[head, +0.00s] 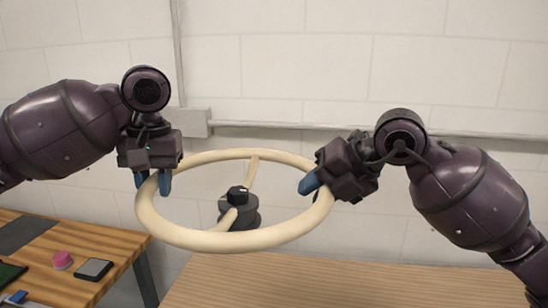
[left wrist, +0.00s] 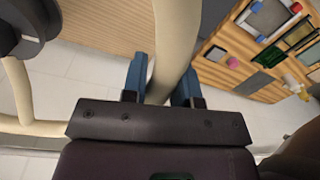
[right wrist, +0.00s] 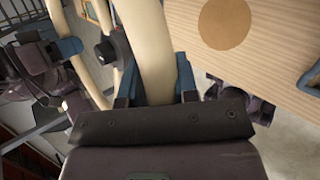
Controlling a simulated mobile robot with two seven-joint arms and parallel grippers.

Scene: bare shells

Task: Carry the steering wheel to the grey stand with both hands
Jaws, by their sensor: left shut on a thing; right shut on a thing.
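The steering wheel (head: 232,241) has a cream rim, cream spokes and a dark hub (head: 238,208). It is held up in the air between my two grippers, tilted a little. My left gripper (head: 153,184) is shut on the left side of the rim; the rim passes between its blue fingers in the left wrist view (left wrist: 178,35). My right gripper (head: 311,184) is shut on the right side of the rim, which also shows in the right wrist view (right wrist: 148,45). I cannot make out a grey stand in any view.
A bare wooden table (head: 330,285) lies below the wheel; a brown disc (right wrist: 224,23) is on a wooden top in the right wrist view. A second wooden table (head: 95,240) at left holds a pink piece (head: 62,261) and a grey-topped block (head: 93,269). A pale wall stands behind.

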